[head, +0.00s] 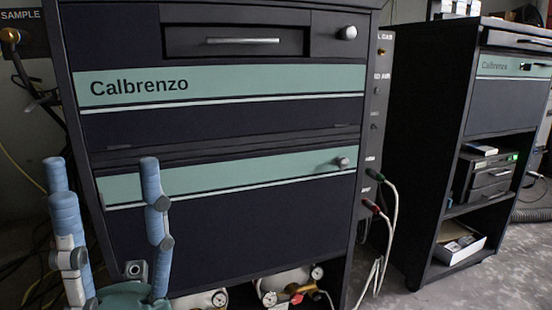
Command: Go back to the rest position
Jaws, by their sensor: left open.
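My left gripper (102,168) shows at the lower left in the head view, pointing up. Its two blue-wrapped fingers stand wide apart, with nothing between them. It is in front of the lower left part of a dark Calbrenzo cabinet (235,230) and covers a little of it. I cannot tell how far it is from the cabinet. My right gripper is not in view.
The dark cabinet has teal bands, a top drawer (242,41) and small knobs. Gauges (268,298) sit low beneath it. Cables (385,240) hang from its right side. A second dark cabinet (440,110) stands right. Grey floor (480,285) shows at lower right.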

